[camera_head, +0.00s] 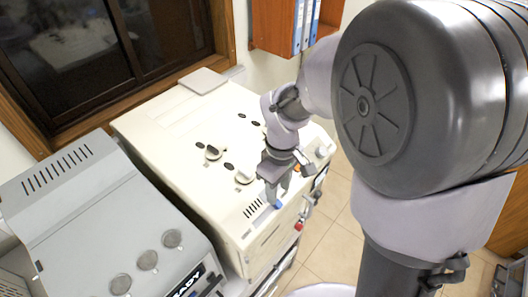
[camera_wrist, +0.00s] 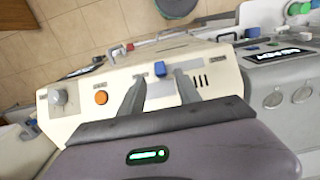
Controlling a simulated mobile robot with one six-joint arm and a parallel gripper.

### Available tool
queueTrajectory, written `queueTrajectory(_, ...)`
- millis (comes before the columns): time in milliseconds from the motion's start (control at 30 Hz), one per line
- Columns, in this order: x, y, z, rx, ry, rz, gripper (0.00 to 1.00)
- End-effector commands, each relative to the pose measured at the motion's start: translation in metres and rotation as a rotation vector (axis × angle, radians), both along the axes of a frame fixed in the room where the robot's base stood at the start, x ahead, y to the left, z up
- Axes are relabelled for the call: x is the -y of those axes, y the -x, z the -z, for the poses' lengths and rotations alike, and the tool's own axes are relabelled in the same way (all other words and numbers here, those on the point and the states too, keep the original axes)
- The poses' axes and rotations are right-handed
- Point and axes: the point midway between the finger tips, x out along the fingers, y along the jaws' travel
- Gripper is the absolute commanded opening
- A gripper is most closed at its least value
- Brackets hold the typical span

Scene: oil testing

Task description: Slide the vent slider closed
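The vent slider is a small blue knob (camera_wrist: 160,68) on the top of the cream machine (camera_wrist: 85,113), near its front edge. In the head view the blue knob (camera_head: 277,205) shows just below my fingertips. My gripper (camera_wrist: 160,77) points down at the panel, its two fingers apart, one to each side of the knob in the wrist view. I cannot tell whether either finger touches it. The gripper also shows in the head view (camera_head: 279,193).
An orange button (camera_wrist: 101,97) and a grey knob (camera_wrist: 59,97) are on the same panel. A grey machine (camera_head: 105,215) with several round knobs stands beside the cream one. A wooden-framed window (camera_head: 110,60) is behind. Tiled floor lies in front.

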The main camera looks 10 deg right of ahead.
Motion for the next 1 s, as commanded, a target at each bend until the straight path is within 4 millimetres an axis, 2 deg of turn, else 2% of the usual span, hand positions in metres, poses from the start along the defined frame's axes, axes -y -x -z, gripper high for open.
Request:
queueTrajectory(100,0.000,0.001,0.026,-0.003,0.000,0.001,0.40)
queueTrajectory(200,0.000,0.000,0.039,-0.001,0.000,0.001,0.40)
queueTrajectory(367,0.000,0.000,0.049,0.000,0.000,0.001,0.40)
queueTrajectory(600,0.000,0.000,0.050,0.001,0.000,0.001,0.40)
queueTrajectory(633,0.000,0.000,0.050,0.001,0.000,0.001,0.38)
queueTrajectory(833,0.000,0.000,0.049,0.001,0.000,0.001,0.00)
queueTrajectory(1000,0.000,0.000,0.049,0.001,0.000,0.001,0.00)
